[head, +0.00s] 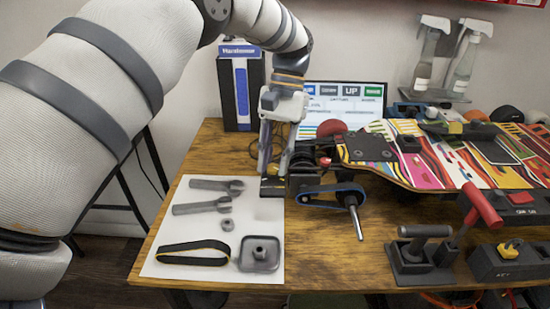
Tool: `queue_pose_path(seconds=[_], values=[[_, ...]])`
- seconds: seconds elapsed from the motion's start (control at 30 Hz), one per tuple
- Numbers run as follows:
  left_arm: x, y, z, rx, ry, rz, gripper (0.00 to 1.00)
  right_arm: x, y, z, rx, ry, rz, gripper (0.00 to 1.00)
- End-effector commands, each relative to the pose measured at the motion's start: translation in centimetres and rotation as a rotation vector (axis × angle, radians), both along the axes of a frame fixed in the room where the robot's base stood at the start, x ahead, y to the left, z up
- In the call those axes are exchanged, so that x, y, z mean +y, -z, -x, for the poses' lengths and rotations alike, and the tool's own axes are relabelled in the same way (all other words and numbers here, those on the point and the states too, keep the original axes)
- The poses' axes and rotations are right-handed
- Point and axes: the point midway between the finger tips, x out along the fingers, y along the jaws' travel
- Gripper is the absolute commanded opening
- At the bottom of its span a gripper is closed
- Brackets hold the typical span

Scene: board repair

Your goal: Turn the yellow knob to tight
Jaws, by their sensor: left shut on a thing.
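A yellow knob (510,248) sits on top of a dark box (496,264) at the front right of the bench. Its pointer and any markings are too small to read. My left gripper (272,176) points down at the white mat's far right corner, far to the left of the knob. It is shut on a small dark block (272,188) with yellow marks, beside the skateboard's truck. My right gripper is not in view.
The white mat (205,268) holds wrenches, a belt and a square grey part. A patterned skateboard (440,150) spans the back right. A black clamp with a red handle (482,205) stands left of the knob's box. Bare wood lies at front centre.

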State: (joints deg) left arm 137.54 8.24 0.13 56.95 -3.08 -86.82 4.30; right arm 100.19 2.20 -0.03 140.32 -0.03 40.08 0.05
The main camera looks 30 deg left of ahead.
Motion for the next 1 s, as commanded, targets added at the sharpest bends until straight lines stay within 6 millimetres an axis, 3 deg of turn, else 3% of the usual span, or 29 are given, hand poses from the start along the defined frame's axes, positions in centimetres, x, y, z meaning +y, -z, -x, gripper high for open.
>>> queue_pose_path(seconds=[0.1,0.13,0.2,0.53,0.8,1.0], values=[[0.0,-0.1,-0.1,-0.003,0.001,0.000,0.00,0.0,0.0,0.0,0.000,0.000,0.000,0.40],[0.0,-0.1,-0.1,-0.003,0.001,0.000,0.27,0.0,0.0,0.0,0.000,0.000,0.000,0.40],[0.0,-0.1,-0.1,-0.003,0.001,0.000,0.42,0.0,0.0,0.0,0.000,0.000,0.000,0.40],[0.0,-0.3,-0.2,-0.004,0.001,0.000,0.42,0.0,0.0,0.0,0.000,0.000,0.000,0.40],[0.4,-5.0,-2.2,-0.005,0.001,0.000,0.42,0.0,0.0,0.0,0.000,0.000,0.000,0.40],[0.5,-6.7,-2.8,-0.004,0.002,0.000,0.42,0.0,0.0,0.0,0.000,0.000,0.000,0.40]])
